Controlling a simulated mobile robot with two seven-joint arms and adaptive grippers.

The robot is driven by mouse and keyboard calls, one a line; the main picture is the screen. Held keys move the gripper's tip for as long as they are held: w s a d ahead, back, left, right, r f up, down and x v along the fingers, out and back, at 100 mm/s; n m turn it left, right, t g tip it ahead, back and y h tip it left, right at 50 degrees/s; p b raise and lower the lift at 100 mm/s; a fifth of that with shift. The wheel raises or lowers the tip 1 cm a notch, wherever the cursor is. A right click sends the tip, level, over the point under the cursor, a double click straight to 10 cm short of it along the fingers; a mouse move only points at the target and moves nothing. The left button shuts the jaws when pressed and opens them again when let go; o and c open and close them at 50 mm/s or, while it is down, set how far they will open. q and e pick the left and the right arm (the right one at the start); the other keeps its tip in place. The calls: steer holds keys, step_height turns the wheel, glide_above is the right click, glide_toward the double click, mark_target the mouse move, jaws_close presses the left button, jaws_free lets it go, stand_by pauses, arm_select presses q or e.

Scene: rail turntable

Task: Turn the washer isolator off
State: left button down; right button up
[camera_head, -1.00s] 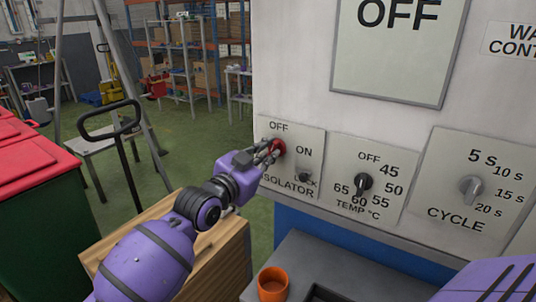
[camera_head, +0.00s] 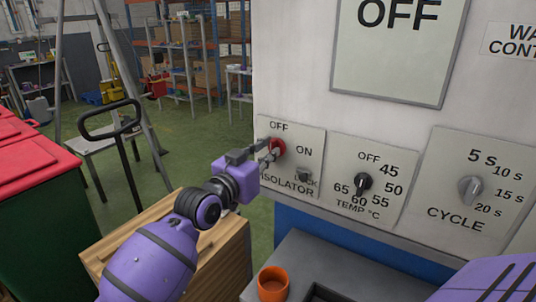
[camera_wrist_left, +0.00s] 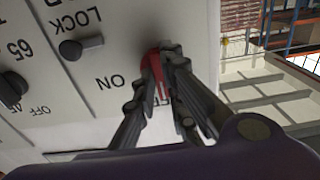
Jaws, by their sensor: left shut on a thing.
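The red isolator knob (camera_head: 279,147) is on a pale plate (camera_head: 313,139) marked OFF, ON, LOCK and ISOLATOR, at the left end of the washer's front panel. My left gripper (camera_head: 268,151) reaches it from the left and is shut on the knob. In the left wrist view, the red knob (camera_wrist_left: 152,72) shows between the two dark fingers (camera_wrist_left: 158,92). The fingers hide much of it, so I cannot tell which mark it points to. A small grey lock knob (camera_head: 303,175) sits below ON. My right gripper is not in view.
To the right are the temperature knob (camera_head: 363,182) and the cycle knob (camera_head: 471,189). A large sign (camera_head: 398,50) above reads OFF. An orange cup (camera_head: 273,283) stands on the grey ledge below. A wooden box (camera_head: 215,262) is under my left arm.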

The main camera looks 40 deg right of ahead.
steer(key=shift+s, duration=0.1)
arm_select(q)
steer(key=c, duration=1.8)
jaws_free()
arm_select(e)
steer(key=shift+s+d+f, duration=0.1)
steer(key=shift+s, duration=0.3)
arm_select(q)
steer(key=v, duration=1.2)
steer(key=shift+s, duration=0.1)
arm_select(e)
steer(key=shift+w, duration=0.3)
